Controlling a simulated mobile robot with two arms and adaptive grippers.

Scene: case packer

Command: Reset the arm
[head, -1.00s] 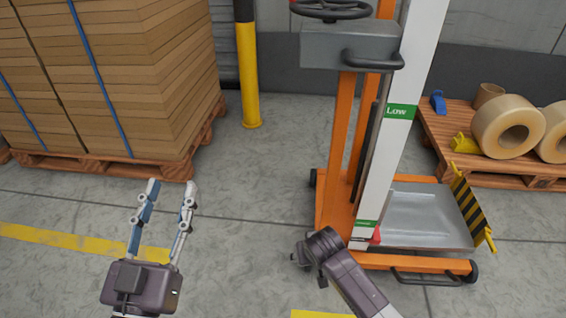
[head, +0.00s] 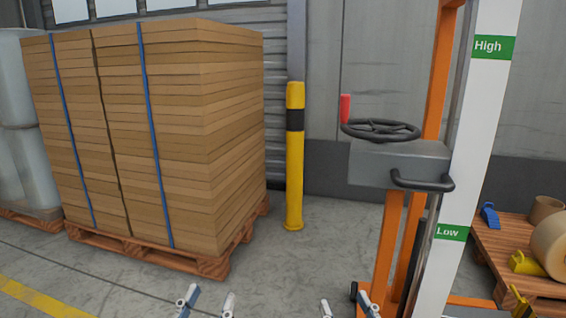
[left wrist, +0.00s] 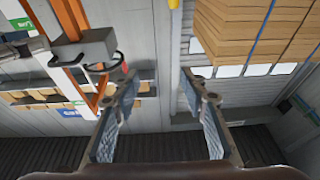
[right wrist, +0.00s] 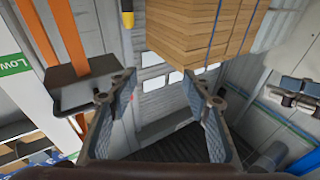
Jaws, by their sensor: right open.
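My left gripper (head: 206,302) shows only its fingertips at the bottom edge of the head view. Its fingers stand apart and empty in the left wrist view (left wrist: 160,95). My right gripper (head: 346,308) shows its fingertips at the bottom of the head view, just left of the lift's orange frame in the picture. It is open and empty in the right wrist view (right wrist: 160,95). Both arms are mostly below the head view. Neither gripper holds anything.
An orange and white lift (head: 400,164) with a handwheel (head: 381,130) stands at the right. A stack of flat cardboard (head: 160,130) on a pallet (head: 140,252) stands left. A yellow post (head: 294,180) stands between. A pallet with tape rolls (head: 552,245) is far right.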

